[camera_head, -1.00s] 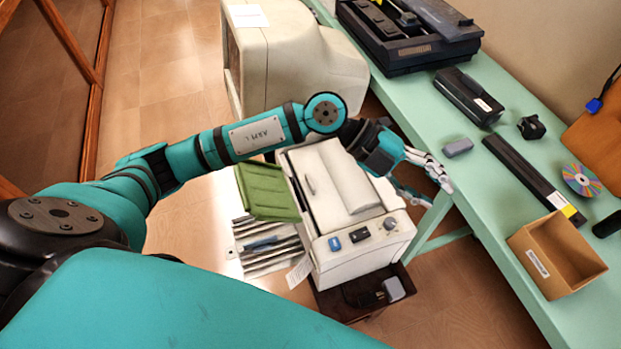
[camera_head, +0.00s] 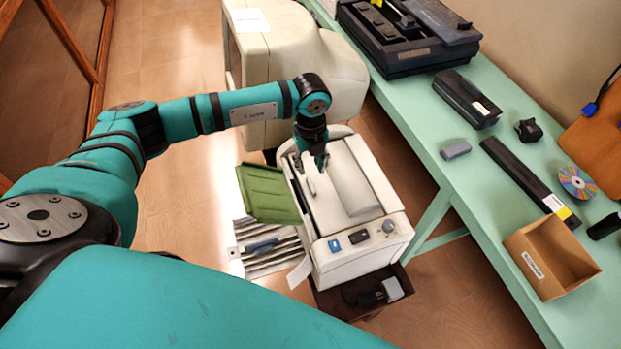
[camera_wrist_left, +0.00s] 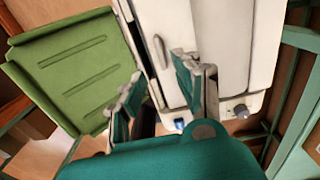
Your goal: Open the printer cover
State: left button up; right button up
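The printer (camera_head: 355,262) is a cream-white box on a low dark stand, with a green tray (camera_head: 267,193) on its left side. Its cover (camera_head: 338,199) lies closed on top, with a slim handle (camera_head: 311,184) near the left edge. My left gripper (camera_head: 311,165) points down over the far left part of the cover, close to the handle. In the left wrist view the gripper (camera_wrist_left: 158,82) is open and empty, and the handle (camera_wrist_left: 160,52) shows between and beyond its fingers. I cannot tell whether a finger touches the cover. My right gripper is not in view.
A large beige monitor (camera_head: 285,50) stands behind the printer. A green table (camera_head: 430,120) on the right holds a black machine (camera_head: 400,50), a dark bar (camera_head: 520,175), a disc (camera_head: 577,182) and a cardboard box (camera_head: 550,255). Floor is free at the left.

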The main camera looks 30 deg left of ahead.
aim_at(311, 184)
pick_arm(q)
notch_tip(311, 184, down, 8)
jog(key=shift+f+p, duration=0.2)
jog(key=shift+p, duration=0.4)
grip_shut()
